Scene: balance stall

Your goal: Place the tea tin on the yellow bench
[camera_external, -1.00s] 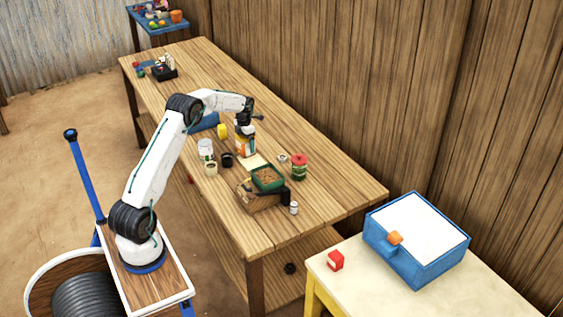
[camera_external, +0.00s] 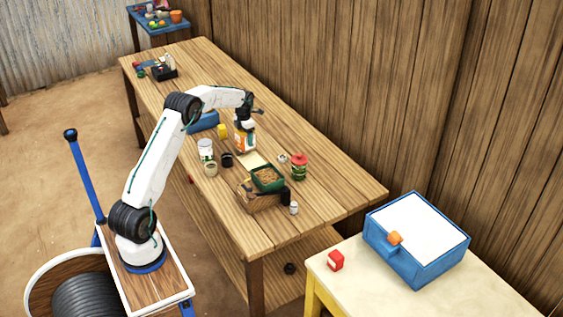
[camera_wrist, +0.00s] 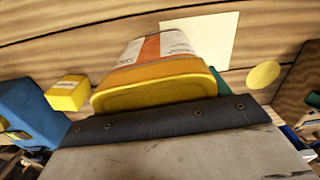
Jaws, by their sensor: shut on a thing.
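A tin with an orange-and-white label (camera_external: 245,139) is in my gripper (camera_external: 244,120) over the wooden table. It looks like the tea tin, but I cannot read its label. In the wrist view, the tin (camera_wrist: 155,72) shows a yellow-orange rim facing the camera, right against the dark jaw edge. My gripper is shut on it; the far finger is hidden. Whether the tin clears the tabletop is hard to tell. The yellow bench (camera_external: 350,285) stands at lower right, with a pale top and yellow legs.
Near my gripper on the table stand a white can (camera_external: 206,150), a red-topped green jar (camera_external: 299,168) and a green tray (camera_external: 267,179).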

